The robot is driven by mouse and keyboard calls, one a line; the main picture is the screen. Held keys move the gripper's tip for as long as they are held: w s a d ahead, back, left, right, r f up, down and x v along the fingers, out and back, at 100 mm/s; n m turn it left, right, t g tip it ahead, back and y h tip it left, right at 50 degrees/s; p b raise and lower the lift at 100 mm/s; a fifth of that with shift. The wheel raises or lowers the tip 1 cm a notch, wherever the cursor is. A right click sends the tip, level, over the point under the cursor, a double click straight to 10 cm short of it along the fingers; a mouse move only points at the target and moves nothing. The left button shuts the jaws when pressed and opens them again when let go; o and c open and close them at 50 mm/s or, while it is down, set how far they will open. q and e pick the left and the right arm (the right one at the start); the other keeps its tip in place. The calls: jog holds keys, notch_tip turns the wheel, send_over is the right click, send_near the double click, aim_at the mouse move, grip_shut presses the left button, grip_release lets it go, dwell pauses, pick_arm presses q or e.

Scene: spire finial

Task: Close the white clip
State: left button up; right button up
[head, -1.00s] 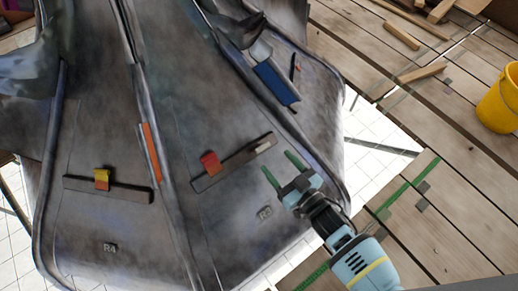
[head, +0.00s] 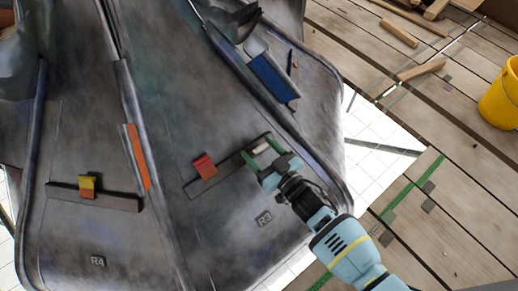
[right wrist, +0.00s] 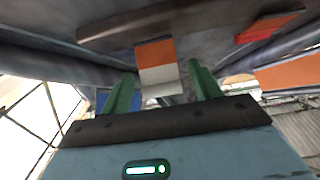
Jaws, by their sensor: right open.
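The white clip (head: 262,148) sits near the right end of a short dark bar (head: 222,173) on the grey spire panel. In the right wrist view, a white flap with an orange part above it (right wrist: 160,78) shows between my fingers. My right gripper (head: 260,149) is open, with one green finger on each side of the white clip. In the right wrist view, my right gripper (right wrist: 160,88) has its two green fingers apart, with nothing clearly gripped. Whether the fingers touch the clip cannot be told. My left gripper is not in view.
A red clip (head: 204,166) is on the same bar, left of the white one. A yellow and red clip (head: 87,187) is on another bar at left. A blue panel (head: 272,79) lies above. A yellow bucket (head: 500,98) stands on planks at right.

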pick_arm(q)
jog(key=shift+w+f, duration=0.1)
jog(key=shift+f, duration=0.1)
pick_arm(e)
jog(key=shift+w+a, duration=0.2)
jog(key=shift+w, duration=0.15)
jog(key=shift+c, duration=0.3)
